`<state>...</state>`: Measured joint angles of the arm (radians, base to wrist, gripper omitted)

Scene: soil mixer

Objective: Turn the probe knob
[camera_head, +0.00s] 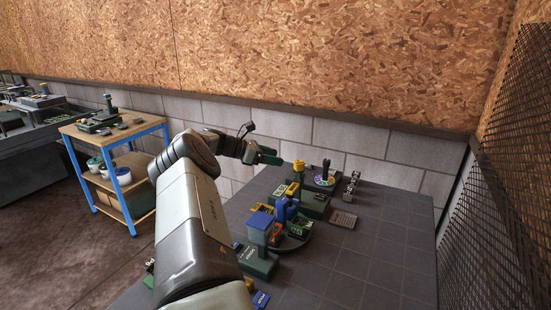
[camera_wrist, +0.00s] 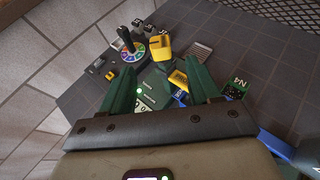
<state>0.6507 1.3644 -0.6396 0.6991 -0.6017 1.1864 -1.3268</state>
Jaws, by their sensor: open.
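A round dial with a multicoloured ring (camera_head: 325,180) and a dark upright knob (camera_head: 326,167) stands on the far part of the grey tiled table. In the wrist view the coloured ring (camera_wrist: 132,52) and its dark knob (camera_wrist: 125,36) are beyond the left fingertip. I cannot read a label that says which part is the probe knob. My gripper (camera_head: 268,157) is above the table's far left side, to the left of the dial and apart from it. In the wrist view its two green fingers (camera_wrist: 160,68) are spread wide with nothing held between them.
A yellow block (camera_wrist: 159,48) is right of the dial in the wrist view. Blue and yellow parts on green bases (camera_head: 285,208) stand along the table's left side. A small grey slab (camera_head: 343,219) lies near the middle. The table's right side is clear, with a mesh panel (camera_head: 505,170) beyond.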

